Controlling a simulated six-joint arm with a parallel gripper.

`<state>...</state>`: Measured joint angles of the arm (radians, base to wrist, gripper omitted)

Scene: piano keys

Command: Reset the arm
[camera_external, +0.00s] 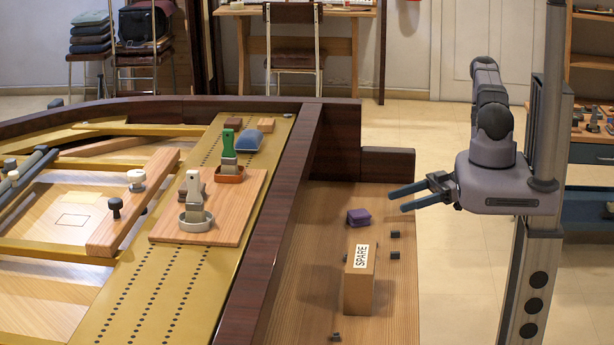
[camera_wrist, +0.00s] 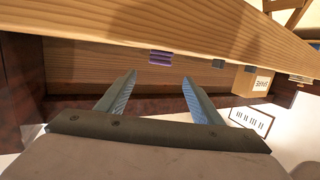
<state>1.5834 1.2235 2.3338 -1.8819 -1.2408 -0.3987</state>
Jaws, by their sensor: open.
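My gripper (camera_external: 412,196) is open and empty in the external view. Its two blue-grey fingers point left, above the right side of the wooden key bed and apart from everything on it. A purple block (camera_external: 358,217) lies on the key bed just left of the fingertips. In the wrist view my gripper (camera_wrist: 158,82) shows two spread fingers with nothing between them. The purple block (camera_wrist: 161,56) is beyond them there.
A wooden box marked SPARE (camera_external: 359,280) stands on the key bed (camera_external: 300,262), with several small dark blocks (camera_external: 395,255) near it. A wooden board (camera_external: 240,205) on the gold frame holds tools and dishes. A dark rim (camera_external: 300,180) separates the frame from the key bed.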

